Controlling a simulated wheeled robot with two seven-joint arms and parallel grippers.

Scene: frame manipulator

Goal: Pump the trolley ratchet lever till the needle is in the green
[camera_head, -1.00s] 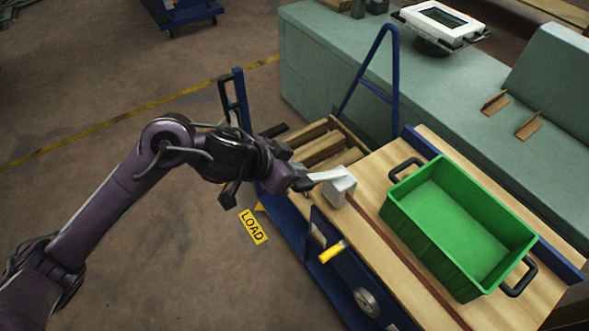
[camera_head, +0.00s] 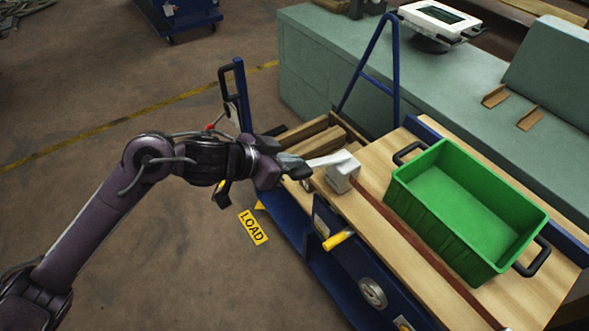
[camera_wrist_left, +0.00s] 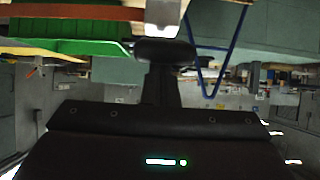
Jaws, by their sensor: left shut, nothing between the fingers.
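The trolley's ratchet is a pale grey box (camera_head: 342,177) on the edge of the wooden deck, with a light flat lever (camera_head: 330,158) sticking out to the left. My left gripper (camera_head: 302,170) is shut, with its tips at the lever's outer end; whether they touch it I cannot tell. In the left wrist view the shut fingers (camera_wrist_left: 165,50) point at the pale ratchet (camera_wrist_left: 162,14). A brown strap (camera_head: 415,245) runs from the ratchet along the deck. A round gauge (camera_head: 372,292) sits on the trolley's blue side; its needle is too small to read. My right gripper is out of view.
A green crate (camera_head: 440,225) with black handles stands on the deck (camera_head: 375,163). A yellow grip (camera_head: 338,239) sticks out from the trolley's side. A yellow LOAD sign (camera_head: 253,227) lies left of the trolley. A grey-green bench (camera_head: 320,65) stands behind.

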